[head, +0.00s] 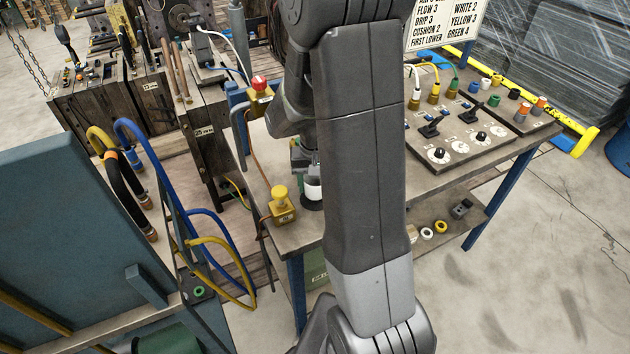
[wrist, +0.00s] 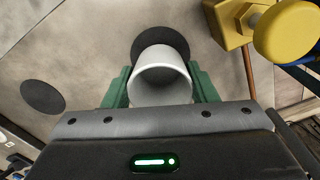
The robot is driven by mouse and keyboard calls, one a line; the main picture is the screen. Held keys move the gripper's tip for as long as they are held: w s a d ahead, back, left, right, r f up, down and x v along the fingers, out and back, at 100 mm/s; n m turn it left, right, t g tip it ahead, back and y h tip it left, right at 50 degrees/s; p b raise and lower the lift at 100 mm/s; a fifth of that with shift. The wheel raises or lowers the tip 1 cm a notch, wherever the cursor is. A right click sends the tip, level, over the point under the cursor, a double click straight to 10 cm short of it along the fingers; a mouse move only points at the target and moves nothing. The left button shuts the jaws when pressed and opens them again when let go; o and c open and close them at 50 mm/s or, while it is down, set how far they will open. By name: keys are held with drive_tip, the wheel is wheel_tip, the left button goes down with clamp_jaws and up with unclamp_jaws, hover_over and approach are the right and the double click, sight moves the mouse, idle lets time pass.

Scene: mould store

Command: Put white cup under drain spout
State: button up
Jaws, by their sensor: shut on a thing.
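The white cup (wrist: 160,80) is between the green fingers of my gripper (wrist: 160,92), which is shut on it. In the head view the cup (head: 313,191) shows only in part, with my arm hiding its right side. A black round disc (wrist: 160,38) shows behind the cup; I cannot tell whether the cup touches it. The drain spout cannot be made out for certain in either view.
A yellow block with a round knob (head: 282,204) stands left of the cup. A second black disc (wrist: 42,97) lies on the bench top (head: 445,180). A control panel (head: 465,130) with knobs and hoses occupies the bench's right side.

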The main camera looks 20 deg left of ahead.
drive_tip(key=shift+f, duration=0.25)
drive_tip(key=shift+f, duration=0.1)
drive_tip(key=shift+f, duration=0.4)
drive_tip(key=shift+f+b, duration=0.15)
drive_tip(key=shift+b, duration=0.3)
drive_tip(key=o, duration=0.9)
drive_tip(key=shift+s+d, duration=0.1)
drive_tip(key=shift+o, duration=0.3)
drive_tip(key=shift+f, duration=0.1)
drive_tip(key=shift+s, duration=0.1)
drive_tip(key=shift+d, duration=0.1)
wheel_tip(320, 180, up, 14)
drive_tip(key=p, duration=0.1)
drive_tip(key=shift+w+a+f, duration=0.2)
drive_tip(key=shift+w+f, duration=0.05)
